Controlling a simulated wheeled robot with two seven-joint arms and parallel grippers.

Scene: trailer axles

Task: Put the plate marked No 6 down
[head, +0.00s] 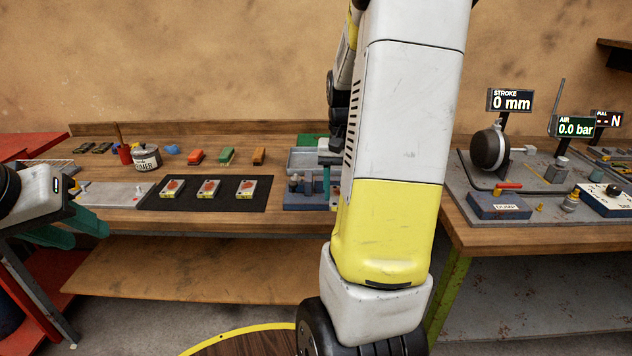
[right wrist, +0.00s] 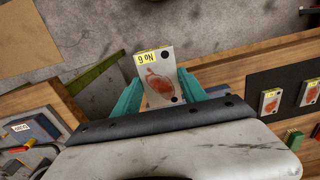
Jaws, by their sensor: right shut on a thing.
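The plate marked No 6 (right wrist: 146,66) is a pale block with a yellow label edge, a reddish-brown oval patch and dark corner dots. My right gripper (right wrist: 160,90) is shut on it, with a teal finger on either side. In the head view my own arm hides the plate and most of that gripper. Three similar plates (head: 208,188) lie in a row on a black mat (head: 270,200) on the bench. The mat also shows in the right wrist view (right wrist: 265,82). My left gripper (head: 70,230) is open and empty at the far left, in front of the bench.
A grey plate (head: 112,194) lies left of the mat. A tin (head: 146,158) and several coloured blocks (head: 227,156) stand behind. A blue fixture (head: 302,197) is right of the mat, partly hidden. The right bench (head: 480,238) carries a gauge and displays.

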